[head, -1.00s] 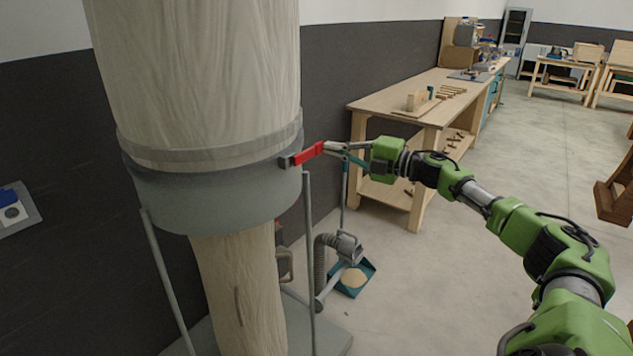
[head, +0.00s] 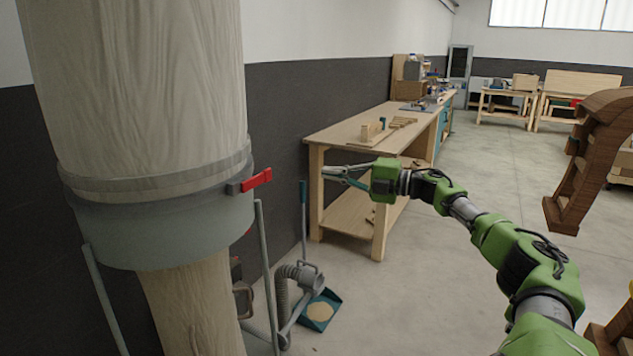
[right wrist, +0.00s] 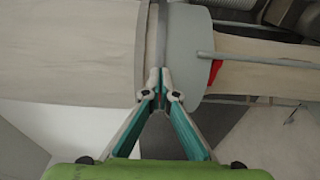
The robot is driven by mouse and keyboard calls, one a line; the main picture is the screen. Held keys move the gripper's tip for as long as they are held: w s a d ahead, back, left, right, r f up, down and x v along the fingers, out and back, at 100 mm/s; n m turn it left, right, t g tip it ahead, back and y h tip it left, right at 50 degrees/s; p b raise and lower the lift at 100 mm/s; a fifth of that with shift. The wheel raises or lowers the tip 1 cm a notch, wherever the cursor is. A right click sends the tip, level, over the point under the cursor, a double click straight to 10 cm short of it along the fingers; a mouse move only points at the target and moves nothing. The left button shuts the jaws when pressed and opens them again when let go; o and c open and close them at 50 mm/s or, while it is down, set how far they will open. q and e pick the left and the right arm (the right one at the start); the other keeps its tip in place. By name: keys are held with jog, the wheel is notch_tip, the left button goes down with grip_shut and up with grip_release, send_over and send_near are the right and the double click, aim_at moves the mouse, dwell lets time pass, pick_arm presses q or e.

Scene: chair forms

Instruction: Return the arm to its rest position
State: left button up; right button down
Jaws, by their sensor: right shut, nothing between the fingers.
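My right gripper (head: 328,174) is at the end of my green right arm. Its teal-lined fingers are together at the tips, with nothing between them. It points left toward the dust collector and is clear of the red lever (head: 256,181) on the collar. My left gripper is not in view.
The dust collector has a cloth bag (head: 140,80) above a grey collar (head: 160,225). A workbench (head: 345,130) with wooden parts stands behind my gripper. A dustpan (head: 320,311) and hose lie on the floor. A brown wooden piece (head: 588,150) stands at right. Open floor (head: 480,170) lies between.

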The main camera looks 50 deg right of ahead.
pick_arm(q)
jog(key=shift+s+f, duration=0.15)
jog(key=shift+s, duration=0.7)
